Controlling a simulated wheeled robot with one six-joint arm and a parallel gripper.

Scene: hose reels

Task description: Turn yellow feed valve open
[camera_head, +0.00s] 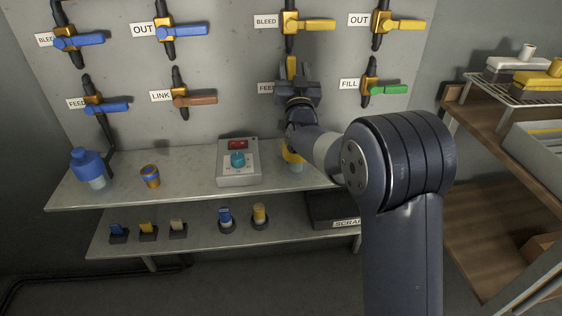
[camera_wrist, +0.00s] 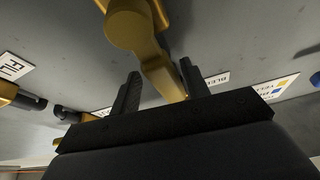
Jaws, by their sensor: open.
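The feed valve at the FEED label (camera_head: 265,88) is mostly hidden behind my gripper in the head view. A yellow part of it (camera_head: 291,66) shows just above the gripper. In the wrist view its yellow handle (camera_wrist: 158,68) runs from a round hub down between my two fingers. My gripper (camera_wrist: 161,88) is open, with one finger on each side of the handle. I cannot tell whether either finger touches it. In the head view my gripper (camera_head: 297,88) is at the wall panel.
The yellow bleed valve (camera_head: 312,24) is directly above, and the green-handled fill valve (camera_head: 386,89) is close to the right. A yellow-topped bottle (camera_head: 294,159) stands on the shelf below my arm. A grey control box (camera_head: 238,174) is left of it.

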